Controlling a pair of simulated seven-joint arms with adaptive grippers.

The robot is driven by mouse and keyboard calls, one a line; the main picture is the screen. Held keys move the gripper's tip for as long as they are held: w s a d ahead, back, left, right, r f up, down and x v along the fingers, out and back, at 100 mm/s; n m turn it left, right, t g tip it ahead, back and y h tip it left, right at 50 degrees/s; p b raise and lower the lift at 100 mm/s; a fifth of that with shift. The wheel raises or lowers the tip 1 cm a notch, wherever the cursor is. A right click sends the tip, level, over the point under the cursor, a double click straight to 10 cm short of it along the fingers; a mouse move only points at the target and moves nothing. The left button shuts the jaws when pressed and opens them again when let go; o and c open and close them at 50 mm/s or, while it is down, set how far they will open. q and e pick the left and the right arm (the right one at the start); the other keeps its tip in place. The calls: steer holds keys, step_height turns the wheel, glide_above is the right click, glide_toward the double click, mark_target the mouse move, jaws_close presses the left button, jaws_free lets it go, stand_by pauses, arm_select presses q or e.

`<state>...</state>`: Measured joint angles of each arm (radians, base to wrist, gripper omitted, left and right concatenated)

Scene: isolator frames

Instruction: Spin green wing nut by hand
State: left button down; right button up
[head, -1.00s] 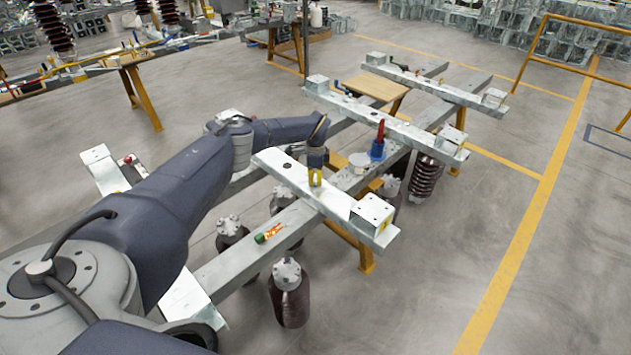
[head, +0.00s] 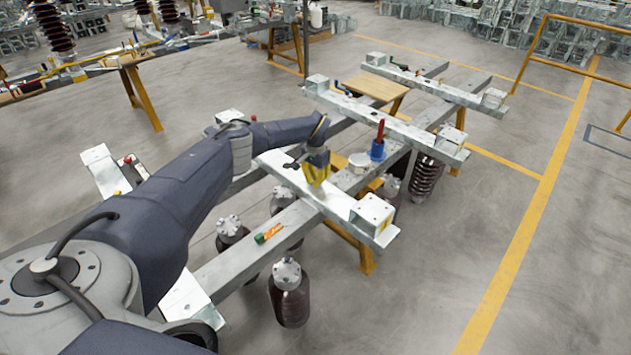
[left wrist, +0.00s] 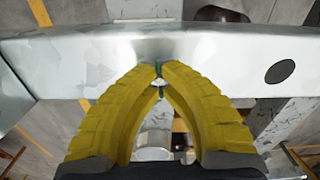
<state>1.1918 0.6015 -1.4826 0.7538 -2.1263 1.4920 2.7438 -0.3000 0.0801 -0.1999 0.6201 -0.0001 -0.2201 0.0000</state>
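In the left wrist view the two ribbed yellow fingers of my left gripper (left wrist: 160,78) come together at their tips beside the edge of a galvanized steel beam (left wrist: 90,62). Small bits of the green wing nut (left wrist: 161,92) show between the tips, and the fingers look closed on it; most of it is hidden. In the head view my left gripper (head: 316,180) points down at the middle of the near crossbeam (head: 345,205). The wing nut cannot be made out there. My right gripper is not in view.
A green and orange item (head: 268,234) lies on the long grey rail (head: 240,262). A blue holder with a red-handled tool (head: 378,149) and a white cup (head: 359,161) stand behind the crossbeam. A metal block (head: 371,213) sits at its right end. Brown insulators (head: 290,300) hang below.

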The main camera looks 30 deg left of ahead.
arm_select(q)
steer(key=shift+d+f+n, duration=0.1)
steer(key=shift+n, duration=2.2)
steer(key=shift+n, duration=0.4)
steer(key=shift+n, duration=0.3)
steer(key=c, duration=1.3)
jaws_free()
steer(key=shift+r, duration=0.2)
step_height(320, 180, up, 12)
steer(key=shift+f, duration=0.1)
steer(key=shift+w, duration=0.1)
